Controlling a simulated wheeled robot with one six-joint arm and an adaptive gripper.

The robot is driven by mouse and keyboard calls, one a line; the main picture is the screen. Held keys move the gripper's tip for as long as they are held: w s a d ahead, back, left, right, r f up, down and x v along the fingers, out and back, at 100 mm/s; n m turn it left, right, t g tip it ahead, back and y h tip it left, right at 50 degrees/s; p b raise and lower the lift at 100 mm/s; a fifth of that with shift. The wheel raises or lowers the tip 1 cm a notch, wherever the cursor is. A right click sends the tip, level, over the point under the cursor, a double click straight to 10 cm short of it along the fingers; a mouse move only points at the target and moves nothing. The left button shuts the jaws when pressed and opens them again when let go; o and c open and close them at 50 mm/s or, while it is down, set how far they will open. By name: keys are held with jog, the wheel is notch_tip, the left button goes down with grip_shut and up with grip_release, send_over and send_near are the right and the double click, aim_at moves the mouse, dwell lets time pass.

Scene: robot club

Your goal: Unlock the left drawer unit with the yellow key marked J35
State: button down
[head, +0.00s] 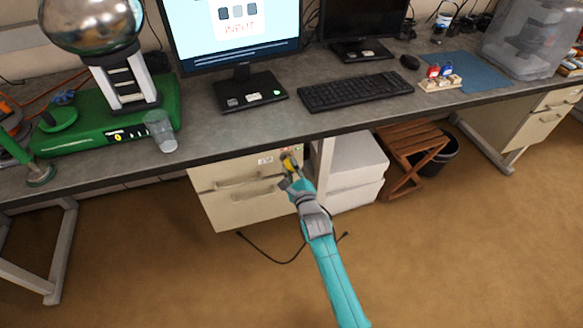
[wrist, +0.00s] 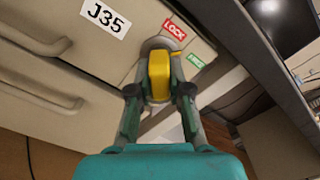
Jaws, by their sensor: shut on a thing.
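The left drawer unit (head: 222,176) stands under the desk, its drawers closed. Its J35 label (wrist: 104,18) shows in the wrist view. My gripper (head: 289,174) is shut on the yellow key (wrist: 159,72), whose head is between both fingers. The key is at the round grey lock (wrist: 155,43) in the unit's upper right corner. How deep it sits is hidden by the key head and fingers. A red LOCK label (wrist: 174,29) is above right of the lock, and a green label (wrist: 196,60) is to its right.
The desk top (head: 215,128) overhangs the unit closely above my gripper. White boxes (head: 352,170), a wooden stool (head: 412,150) and a black bin (head: 442,158) stand to the right. A black cable (head: 283,262) lies on the otherwise open floor.

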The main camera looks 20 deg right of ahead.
jog(key=shift+m, duration=1.9)
jog(key=shift+c, duration=2.4)
grip_release()
jog(key=shift+s, duration=0.1)
jog(key=s, duration=0.9)
jog(key=shift+w, duration=0.1)
